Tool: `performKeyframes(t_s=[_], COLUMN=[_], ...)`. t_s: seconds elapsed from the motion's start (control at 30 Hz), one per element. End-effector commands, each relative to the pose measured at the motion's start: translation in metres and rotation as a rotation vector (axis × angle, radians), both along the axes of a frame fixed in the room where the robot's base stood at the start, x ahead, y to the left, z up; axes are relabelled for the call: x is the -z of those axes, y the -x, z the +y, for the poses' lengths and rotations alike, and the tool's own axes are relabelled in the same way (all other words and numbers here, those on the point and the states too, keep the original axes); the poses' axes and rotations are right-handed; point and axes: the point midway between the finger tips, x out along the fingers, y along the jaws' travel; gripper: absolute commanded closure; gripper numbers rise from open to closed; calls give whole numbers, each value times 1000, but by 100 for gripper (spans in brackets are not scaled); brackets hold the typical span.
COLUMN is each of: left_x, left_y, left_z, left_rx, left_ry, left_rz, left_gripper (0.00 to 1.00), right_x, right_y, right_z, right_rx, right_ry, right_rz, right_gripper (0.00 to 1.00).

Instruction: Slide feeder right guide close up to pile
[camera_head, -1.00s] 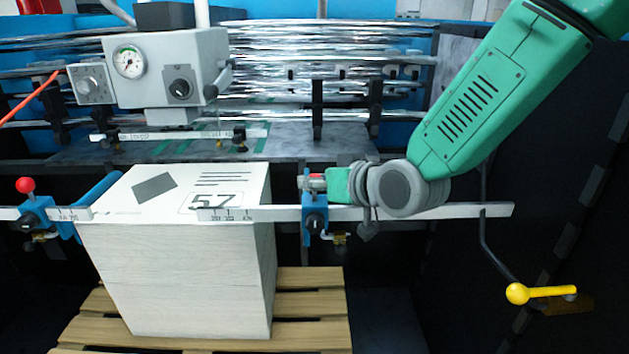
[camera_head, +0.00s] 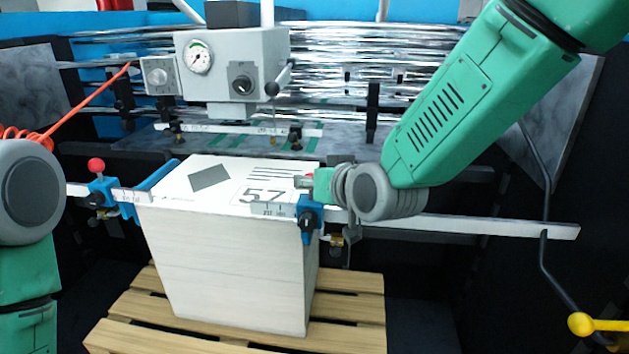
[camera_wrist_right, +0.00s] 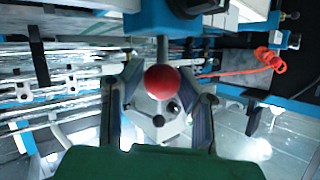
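The pile (camera_head: 225,250) is a tall white stack marked 57, standing on a wooden pallet. The feeder right guide (camera_head: 311,217), a blue block on a white rail, stands at the pile's front right edge; I cannot tell whether it touches. My right gripper (camera_head: 306,182) is at the guide's top. In the right wrist view its fingers (camera_wrist_right: 162,90) lie on both sides of the guide's red knob (camera_wrist_right: 162,82) and appear shut on it. In the head view the knob is mostly hidden by the gripper. My left arm shows at the left edge, its gripper out of view.
The left guide (camera_head: 97,190) with a red knob (camera_head: 96,165) stands at the pile's left. The rail (camera_head: 500,225) runs on to the right. A grey gauge box (camera_head: 230,65) stands behind the pile. A yellow handle (camera_head: 595,325) is at the lower right.

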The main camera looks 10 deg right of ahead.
Motion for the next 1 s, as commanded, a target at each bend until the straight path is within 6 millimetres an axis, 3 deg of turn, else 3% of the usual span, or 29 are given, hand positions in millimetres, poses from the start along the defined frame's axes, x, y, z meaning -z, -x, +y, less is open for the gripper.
performKeyframes(t_s=[0.47, 1.0], left_x=[-1, -1], left_y=[3, 2], left_z=[0, 0], left_rx=[0, 0], left_ry=[0, 0], left_rz=[-2, -2], left_gripper=[53, 53], right_x=[-5, -40], right_y=[9, 92], right_z=[-3, -38], right_rx=[0, 1], right_ry=[1, 1], right_rz=[-4, 1], right_gripper=[51, 51])
